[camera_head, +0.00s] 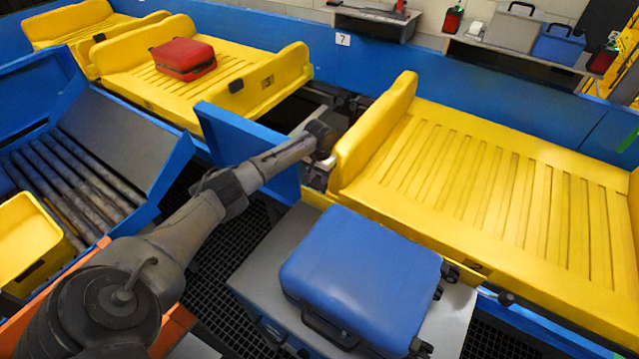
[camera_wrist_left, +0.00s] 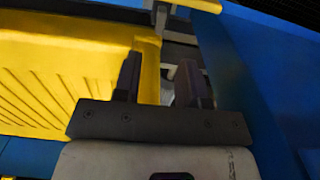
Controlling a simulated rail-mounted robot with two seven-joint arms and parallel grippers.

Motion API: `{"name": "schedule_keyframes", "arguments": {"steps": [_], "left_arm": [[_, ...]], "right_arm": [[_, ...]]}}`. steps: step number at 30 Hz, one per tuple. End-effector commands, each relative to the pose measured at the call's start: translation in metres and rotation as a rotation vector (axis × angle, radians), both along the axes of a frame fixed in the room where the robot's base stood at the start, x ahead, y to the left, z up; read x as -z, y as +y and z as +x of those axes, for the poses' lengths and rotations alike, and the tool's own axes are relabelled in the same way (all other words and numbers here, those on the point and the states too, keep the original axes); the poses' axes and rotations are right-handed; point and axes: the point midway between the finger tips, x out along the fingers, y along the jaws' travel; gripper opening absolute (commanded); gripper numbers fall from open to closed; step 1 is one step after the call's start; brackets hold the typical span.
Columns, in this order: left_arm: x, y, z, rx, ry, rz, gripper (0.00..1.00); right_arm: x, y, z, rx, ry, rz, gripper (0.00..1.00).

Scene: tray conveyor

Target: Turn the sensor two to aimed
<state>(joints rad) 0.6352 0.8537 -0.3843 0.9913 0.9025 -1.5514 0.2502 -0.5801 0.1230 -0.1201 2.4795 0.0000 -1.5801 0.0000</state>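My left gripper (camera_head: 324,150) reaches into the gap between two yellow trays, beside the left end wall of the near right tray (camera_head: 400,90). In the left wrist view, its two dark fingers (camera_wrist_left: 159,80) stand apart. A small grey bracket-like part (camera_wrist_left: 169,70) shows between and beyond them, with a pale upright piece (camera_wrist_left: 160,18) farther up. These may belong to sensor two, but I cannot tell which part is the sensor or how it is turned. In the head view, my gripper hides most of this spot. My right gripper is not in view.
A blue suitcase (camera_head: 360,275) lies on a grey stand (camera_head: 250,283) in front of the near right tray. A blue panel (camera_head: 245,145) stands left of my left gripper. A red case (camera_head: 183,57) lies on the farther yellow tray (camera_head: 130,65). Rollers (camera_head: 75,175) are at the left.

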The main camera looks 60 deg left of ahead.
Motion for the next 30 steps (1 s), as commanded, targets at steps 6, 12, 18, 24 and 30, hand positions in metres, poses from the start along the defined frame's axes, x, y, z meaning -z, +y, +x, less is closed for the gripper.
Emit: {"name": "schedule_keyframes", "arguments": {"steps": [6, 12, 18, 24, 30], "left_arm": [[-0.034, 0.0, 0.0, 0.0, -0.001, 0.0, 0.38], [-0.049, 0.0, 0.0, -0.001, 0.0, 0.0, 0.38], [-0.052, 0.0, 0.0, -0.001, 0.0, -0.001, 0.38], [-0.052, 0.0, 0.0, -0.001, 0.0, -0.001, 0.38], [-0.052, 0.0, 0.0, 0.0, 0.0, -0.001, 0.38]], "right_arm": [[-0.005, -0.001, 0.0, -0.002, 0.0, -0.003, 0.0], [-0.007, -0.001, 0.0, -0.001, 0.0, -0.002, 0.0], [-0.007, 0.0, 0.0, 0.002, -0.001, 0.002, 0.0], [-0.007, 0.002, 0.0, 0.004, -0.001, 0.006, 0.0], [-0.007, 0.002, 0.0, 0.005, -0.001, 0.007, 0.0]]}}
